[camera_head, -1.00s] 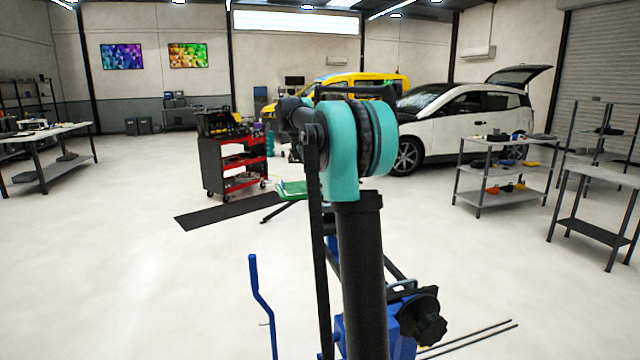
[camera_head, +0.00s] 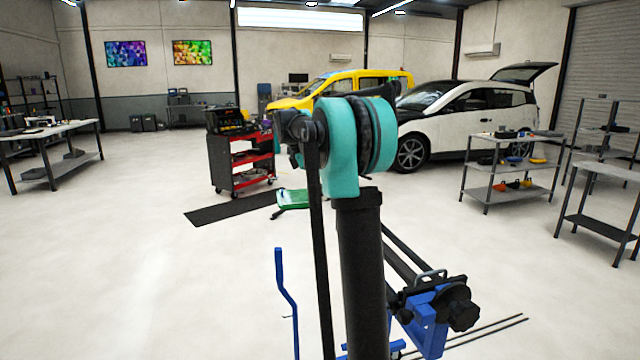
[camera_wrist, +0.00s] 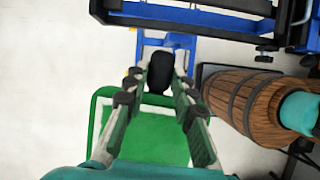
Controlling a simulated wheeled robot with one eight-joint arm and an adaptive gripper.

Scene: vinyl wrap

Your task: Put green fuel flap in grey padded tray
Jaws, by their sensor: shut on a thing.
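In the wrist view my gripper (camera_wrist: 160,85) has its two fingers closed on the sides of a dark rounded thing (camera_wrist: 161,72) at the tips. I cannot tell whether this is the fuel flap; no green shows on it. In the head view a green-topped piece (camera_head: 291,199) on dark legs stands on the floor, partly behind my arm; my gripper is hidden there. I cannot make out a grey padded tray for certain.
A red tool trolley (camera_head: 222,165) and a dark mat (camera_head: 215,212) are left of centre. A grey shelf rack (camera_head: 482,192) stands right. A wooden barrel (camera_wrist: 240,100) is close right of my gripper, and a blue frame (camera_wrist: 190,17) is above it. The left floor is open.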

